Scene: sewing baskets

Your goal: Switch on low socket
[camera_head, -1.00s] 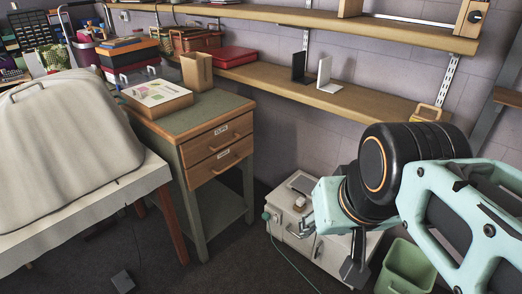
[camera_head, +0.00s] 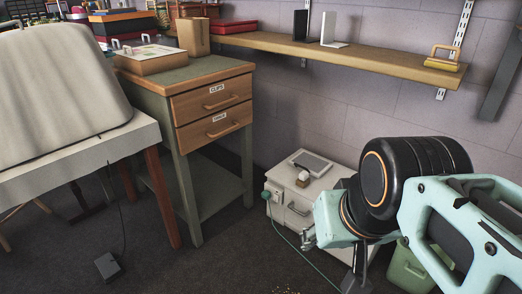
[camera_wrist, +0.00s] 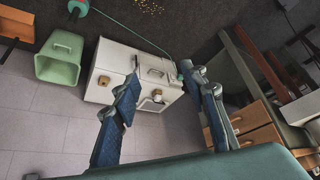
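A low socket (camera_head: 271,197), small and pale with a teal plug and cable, shows at the left end of the low white cabinet (camera_head: 290,212). Its switch is too small to make out. In the wrist view the teal plug (camera_wrist: 180,77) is near the cabinet's right edge, close to my right fingertip in the picture. My gripper (camera_wrist: 165,79) is open and empty, its two blue-grey fingers apart, with the white cabinet (camera_wrist: 112,58) beyond them. In the head view my gripper (camera_head: 308,239) is partly hidden by my wrist and appears in front of the cabinet.
A green bin (camera_head: 408,268) stands right of the cabinet, partly behind my arm. A drawer bench (camera_head: 212,105) is to the left, with open floor (camera_head: 235,245) before it. The teal cable (camera_head: 310,262) crosses the floor. A wooden shelf (camera_head: 340,57) runs above.

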